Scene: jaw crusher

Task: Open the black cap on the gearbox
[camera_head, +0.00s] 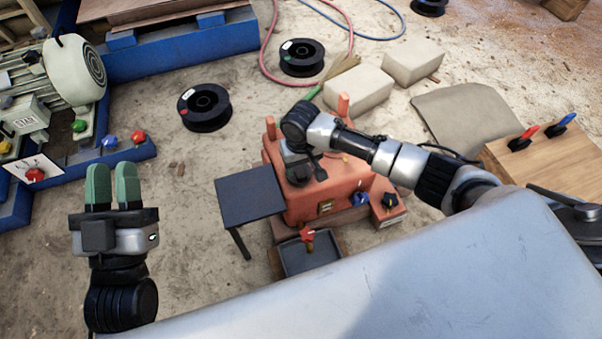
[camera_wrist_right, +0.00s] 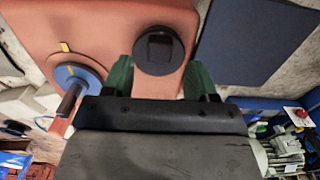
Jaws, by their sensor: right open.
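The orange-red gearbox (camera_head: 318,205) stands on the ground in the middle of the head view. Its black round cap (camera_wrist_right: 158,50) shows in the right wrist view, on the gearbox's orange top (camera_wrist_right: 95,25). My right gripper (camera_wrist_right: 159,76) is open, with one green finger on each side of the cap's near edge. I cannot tell whether the fingers touch the cap. In the head view, my right wrist is over the gearbox and hides part of its top. My left gripper (camera_head: 112,172) is to the left, away from the gearbox, empty, with a narrow gap between its green fingers.
A dark flat plate (camera_head: 249,194) stands beside the gearbox's left side. A dark tray (camera_head: 308,257) with a red-handled valve above it is in front. A blue disc with a shaft (camera_wrist_right: 80,85) sits left of the cap. Black spools (camera_head: 204,107) lie behind on open ground.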

